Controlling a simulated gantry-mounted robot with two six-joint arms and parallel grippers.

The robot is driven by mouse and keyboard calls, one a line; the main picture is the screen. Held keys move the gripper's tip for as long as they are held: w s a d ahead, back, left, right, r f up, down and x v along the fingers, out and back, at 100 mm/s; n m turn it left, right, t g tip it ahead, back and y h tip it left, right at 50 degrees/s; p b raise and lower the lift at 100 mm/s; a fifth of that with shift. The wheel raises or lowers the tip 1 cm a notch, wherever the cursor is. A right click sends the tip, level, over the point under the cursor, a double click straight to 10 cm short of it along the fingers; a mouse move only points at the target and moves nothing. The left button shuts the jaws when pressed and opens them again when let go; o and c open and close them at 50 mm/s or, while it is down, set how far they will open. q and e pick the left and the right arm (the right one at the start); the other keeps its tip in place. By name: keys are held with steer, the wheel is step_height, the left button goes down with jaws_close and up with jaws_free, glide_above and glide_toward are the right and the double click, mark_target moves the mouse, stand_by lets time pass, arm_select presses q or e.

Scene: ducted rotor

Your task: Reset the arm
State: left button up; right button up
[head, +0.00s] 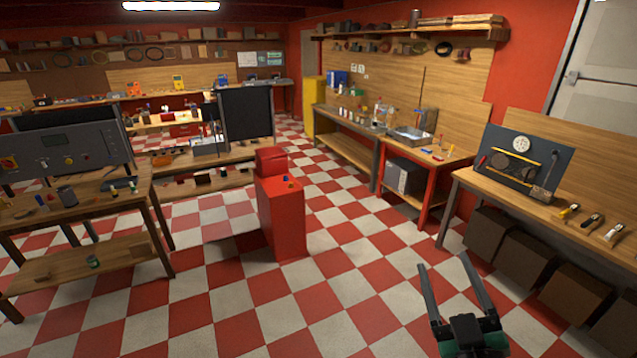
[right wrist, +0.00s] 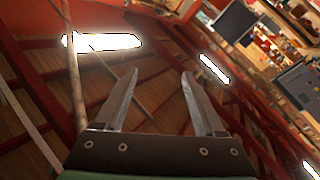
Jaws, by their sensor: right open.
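My right gripper (head: 449,274) shows at the lower right of the head view, above the checkered floor. Its two long fingers are apart with nothing between them. In the right wrist view the same gripper (right wrist: 159,88) points up toward the ceiling beams and lights, its fingers spread and empty. My left gripper is not in the head view.
A red pedestal (head: 283,215) stands mid-floor. A workbench with a dark control panel (head: 65,150) is at left. At right, a wooden bench (head: 545,212) carries a panel with a dial (head: 520,165) and several tools, with dark boxes (head: 497,243) below.

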steer(key=s+a+r+m+t+y, duration=0.1)
steer(key=s+a+r+t+y, duration=0.15)
steer(key=s+r, duration=0.45)
steer(key=s+a+r+m+t+y, duration=0.1)
steer(key=s+r+t, duration=0.2)
steer(key=r, duration=0.9)
steer(key=s+a+r+m+t+y, duration=0.1)
steer(key=s+a+r+t, duration=0.15)
steer(key=s+r, duration=0.45)
steer(key=w+r+p, duration=0.3)
steer(key=r+p, duration=0.9)
steer(key=r, duration=0.1)
steer(key=shift+d+r, duration=0.15)
steer(key=shift+r, duration=0.25)
